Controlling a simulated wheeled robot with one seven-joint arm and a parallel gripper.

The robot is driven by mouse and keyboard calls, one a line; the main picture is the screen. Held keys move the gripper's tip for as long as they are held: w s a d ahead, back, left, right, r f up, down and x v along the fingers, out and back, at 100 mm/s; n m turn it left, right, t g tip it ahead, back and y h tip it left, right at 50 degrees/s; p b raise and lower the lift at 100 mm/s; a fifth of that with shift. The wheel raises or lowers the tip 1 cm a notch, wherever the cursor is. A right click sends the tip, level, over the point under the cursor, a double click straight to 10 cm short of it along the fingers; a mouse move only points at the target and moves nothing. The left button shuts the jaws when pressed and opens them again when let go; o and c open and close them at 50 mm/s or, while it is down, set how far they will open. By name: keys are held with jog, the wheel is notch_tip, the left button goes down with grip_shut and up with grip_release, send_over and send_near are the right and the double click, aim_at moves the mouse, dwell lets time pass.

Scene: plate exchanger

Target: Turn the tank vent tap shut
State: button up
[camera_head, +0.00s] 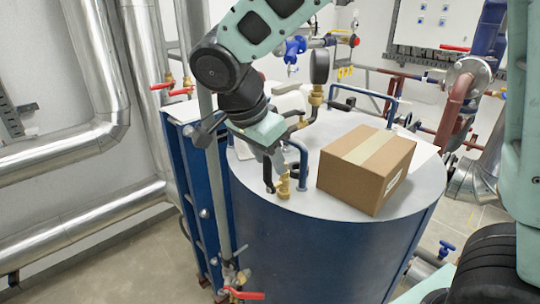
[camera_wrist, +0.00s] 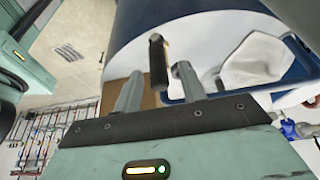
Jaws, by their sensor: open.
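The tank (camera_head: 310,250) is a blue cylinder with a pale grey top. A small brass vent tap (camera_head: 284,187) stands near the front edge of that top, with a dark handle beside it. In the wrist view the tap's black handle (camera_wrist: 158,62) shows between my two fingers, near their tips. My gripper (camera_head: 274,163) points down just above the tap and is open. The fingers (camera_wrist: 160,85) stand apart on either side of the handle. I cannot tell whether either finger touches it. My gripper partly hides the tap in the head view.
A cardboard box (camera_head: 365,168) stands on the tank top just right of the tap. Blue bent handles (camera_head: 303,165) rise from the top close to my gripper. A pressure gauge (camera_head: 320,66) on brass fittings stands behind. A white cloth (camera_wrist: 255,62) lies on the top.

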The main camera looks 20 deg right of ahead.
jog(key=shift+x, duration=0.75)
grip_shut()
